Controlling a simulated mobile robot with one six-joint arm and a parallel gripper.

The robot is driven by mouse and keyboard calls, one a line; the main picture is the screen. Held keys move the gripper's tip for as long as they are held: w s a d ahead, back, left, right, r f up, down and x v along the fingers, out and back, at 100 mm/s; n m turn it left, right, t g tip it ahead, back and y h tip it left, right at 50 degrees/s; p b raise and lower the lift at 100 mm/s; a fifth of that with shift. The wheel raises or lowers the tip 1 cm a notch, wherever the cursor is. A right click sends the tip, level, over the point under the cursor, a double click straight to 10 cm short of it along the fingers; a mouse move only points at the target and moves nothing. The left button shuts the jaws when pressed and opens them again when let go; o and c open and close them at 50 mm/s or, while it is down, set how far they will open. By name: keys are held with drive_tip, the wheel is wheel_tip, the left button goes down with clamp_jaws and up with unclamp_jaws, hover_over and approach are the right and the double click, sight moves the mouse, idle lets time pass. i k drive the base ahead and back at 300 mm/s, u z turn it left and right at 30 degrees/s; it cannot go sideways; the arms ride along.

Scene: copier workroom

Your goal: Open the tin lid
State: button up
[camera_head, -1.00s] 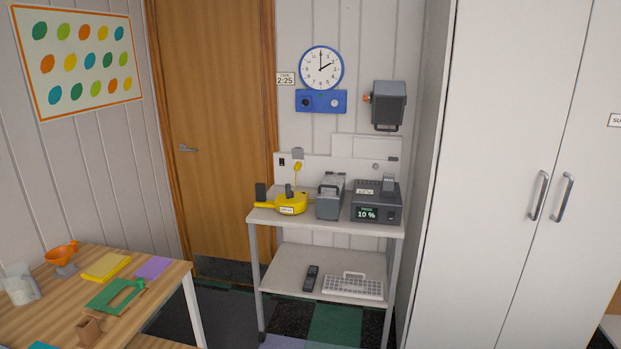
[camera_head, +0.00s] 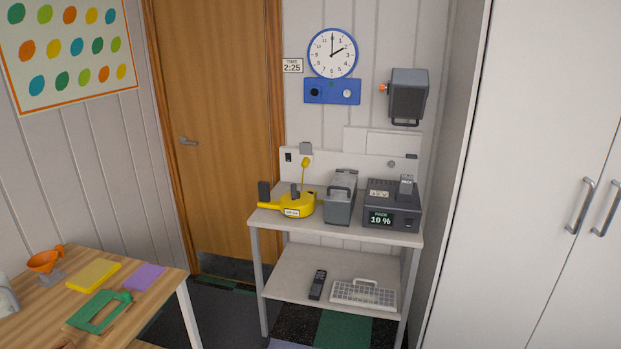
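I cannot make out anything that is clearly a tin with a lid. The nearest likeness is a grey box (camera_head: 340,199) with a handle on top, standing on the upper shelf (camera_head: 275,222) of a cart; it looks closed. A round yellow device (camera_head: 294,206) with a side handle and a small label is to its left. A dark device (camera_head: 393,204) with a display reading 10 % is to its right. My gripper is not in view.
The cart's lower shelf (camera_head: 283,280) holds a dark remote (camera_head: 318,284) and a white wire-like rack or keyboard (camera_head: 363,294). A wooden table (camera_head: 45,309) is at the lower left. A tall white cabinet (camera_head: 530,200) stands at the right. Dark floor shows between table and cart.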

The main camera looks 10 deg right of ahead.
sight(340, 199)
drive_tip(key=u, duration=0.65)
drive_tip(key=i, duration=1.05)
drive_tip(key=u, duration=0.5)
